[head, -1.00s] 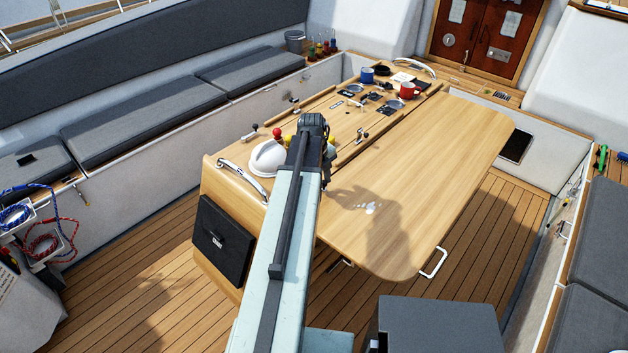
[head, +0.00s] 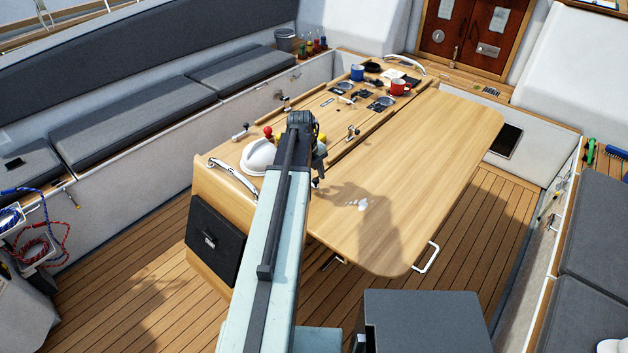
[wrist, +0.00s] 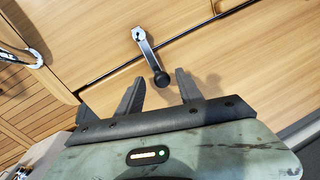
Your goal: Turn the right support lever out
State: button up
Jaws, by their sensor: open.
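In the wrist view, a silver lever (wrist: 147,50) is fixed to the wooden table top. Its round black knob (wrist: 161,79) lies on the far side of the table seam from its pivot. My gripper (wrist: 159,77) is open, with one dark finger on each side of the knob and a gap to each. In the head view, my gripper (head: 317,180) is low over the table near its seam, partly hidden by my arm. I cannot match this lever surely to one in the head view.
The table (head: 440,170) carries a white domed object (head: 258,155), a metal handrail (head: 232,176), a blue mug (head: 357,73) and a red mug (head: 400,88). Another lever (head: 352,131) stands near the seam. The right leaf is mostly clear.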

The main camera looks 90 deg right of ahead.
notch_tip(320, 180, up, 8)
jog(key=w+a+p, duration=0.1)
jog(key=p, duration=0.6)
jog(key=shift+f+p, duration=0.15)
jog(key=shift+p, duration=0.15)
